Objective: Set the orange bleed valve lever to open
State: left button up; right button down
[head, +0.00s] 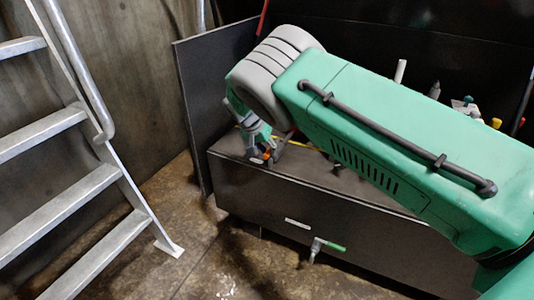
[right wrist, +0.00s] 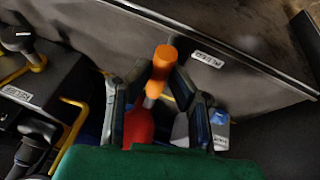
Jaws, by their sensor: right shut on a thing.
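The orange bleed valve lever (right wrist: 164,55) shows in the right wrist view as an orange grip on a short pale shaft. My right gripper (right wrist: 164,74) is shut on it, with one dark finger on each side near the fingertips. In the head view a small orange spot of the lever (head: 266,154) shows at my right gripper (head: 260,150), above the left end of the dark cabinet (head: 265,205). My green arm hides much of the cabinet top. The lever's base is mostly hidden in the wrist view. My left gripper is not in view.
A green-handled tap (head: 328,245) sticks out from the cabinet front. A metal ladder (head: 75,130) stands at the left, and a dark panel (head: 215,85) stands behind the cabinet.

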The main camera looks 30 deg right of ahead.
jog(key=shift+a+f, duration=0.25)
jog(key=c, duration=1.5)
grip_release()
jog(key=shift+w+d, duration=0.1)
jog(key=shift+o, duration=0.2)
jog(key=shift+r, duration=0.1)
jog(key=shift+r, duration=0.2)
jog(key=w+v, duration=0.1)
jog(key=v, duration=1)
jog(key=shift+s+a+r, duration=0.15)
jog(key=shift+s+a, duration=0.1)
jog(key=shift+s, duration=0.15)
